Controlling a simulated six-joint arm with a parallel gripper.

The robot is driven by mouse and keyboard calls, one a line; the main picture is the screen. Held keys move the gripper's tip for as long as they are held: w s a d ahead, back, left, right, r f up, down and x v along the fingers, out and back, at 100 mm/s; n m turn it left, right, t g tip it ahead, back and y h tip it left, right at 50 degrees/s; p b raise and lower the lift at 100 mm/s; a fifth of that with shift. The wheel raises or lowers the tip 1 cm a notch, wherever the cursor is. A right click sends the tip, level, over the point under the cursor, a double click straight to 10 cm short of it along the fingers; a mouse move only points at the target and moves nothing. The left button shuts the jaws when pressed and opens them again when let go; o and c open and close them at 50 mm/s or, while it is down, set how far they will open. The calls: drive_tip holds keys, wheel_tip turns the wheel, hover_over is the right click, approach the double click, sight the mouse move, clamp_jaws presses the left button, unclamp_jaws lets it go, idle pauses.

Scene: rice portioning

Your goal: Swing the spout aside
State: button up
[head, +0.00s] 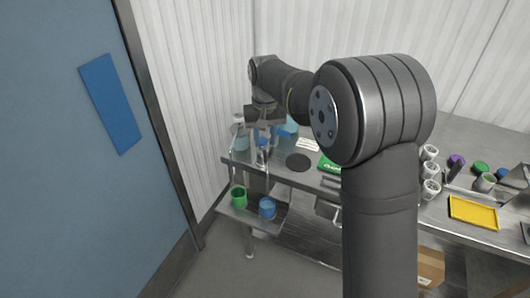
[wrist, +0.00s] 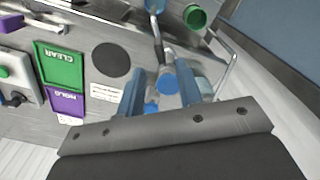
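A thin metal spout (wrist: 157,38) shows in the wrist view, running from a blue-topped fitting (wrist: 168,84) toward the cups at the top of the picture. My gripper (wrist: 160,68) is open, with its two blue-grey fingers apart on either side of the fitting. Whether a finger touches it I cannot tell. In the head view my gripper (head: 264,132) points down over the left end of the bench, and its dark body partly hides the fitting and the spout.
A green cup (head: 238,195) and a blue cup (head: 267,208) stand on a low shelf below the bench's left end. A black disc (head: 298,162) and a green CLEAR panel (wrist: 60,66) lie nearby. Clear containers (head: 239,138) stand close to the gripper. A yellow tray (head: 473,212) is far right.

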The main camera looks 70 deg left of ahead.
sight(265, 152)
wheel_tip(265, 152, down, 6)
drive_tip(key=shift+f, duration=0.15)
drive_tip(key=shift+c, duration=0.4)
clamp_jaws()
